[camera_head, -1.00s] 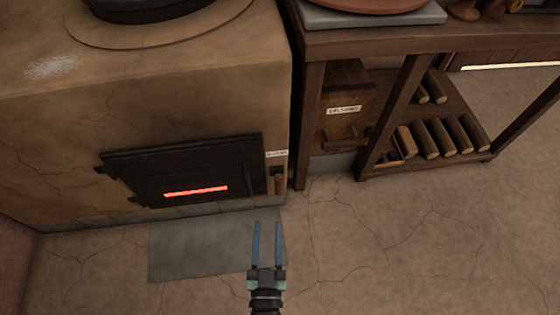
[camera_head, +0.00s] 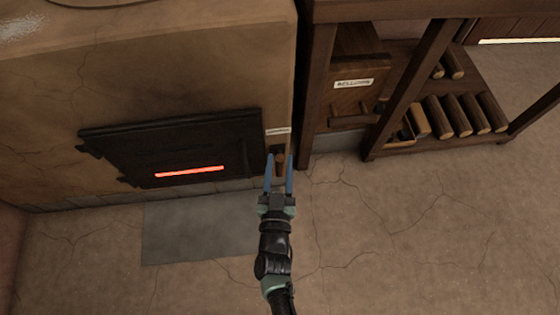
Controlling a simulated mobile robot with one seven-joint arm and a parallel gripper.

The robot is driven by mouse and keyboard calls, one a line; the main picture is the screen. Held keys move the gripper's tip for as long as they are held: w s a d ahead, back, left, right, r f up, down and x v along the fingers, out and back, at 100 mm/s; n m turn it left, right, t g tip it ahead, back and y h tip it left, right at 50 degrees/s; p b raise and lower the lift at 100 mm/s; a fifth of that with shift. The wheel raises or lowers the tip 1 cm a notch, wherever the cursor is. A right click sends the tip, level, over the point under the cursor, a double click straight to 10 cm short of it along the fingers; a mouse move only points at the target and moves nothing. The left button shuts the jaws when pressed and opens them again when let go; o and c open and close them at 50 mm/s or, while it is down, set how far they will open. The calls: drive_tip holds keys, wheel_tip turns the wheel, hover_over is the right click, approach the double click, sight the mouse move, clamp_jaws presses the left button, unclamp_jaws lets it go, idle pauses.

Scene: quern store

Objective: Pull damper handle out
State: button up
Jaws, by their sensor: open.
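The damper handle (camera_head: 279,159) is a small brown wooden grip at the lower right corner of the clay stove front, just right of the black stove door (camera_head: 180,149) and below a small pale label (camera_head: 278,131). My gripper (camera_head: 279,158) is open, with its two blue fingers pointing at the stove. In the picture the fingertips lie on either side of the handle. I cannot tell how deep the handle sits between them. The fingers and gripper body hide its lower part.
The clay stove (camera_head: 200,55) has a glowing slot in its door. A grey plate (camera_head: 195,232) lies on the floor before it. To the right stands a dark wooden table (camera_head: 383,98) with a labelled wooden box (camera_head: 352,108) and several logs (camera_head: 460,112) below. The cracked floor is clear.

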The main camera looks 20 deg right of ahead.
drive_tip(key=shift+x, duration=0.8)
clamp_jaws()
idle(0.9)
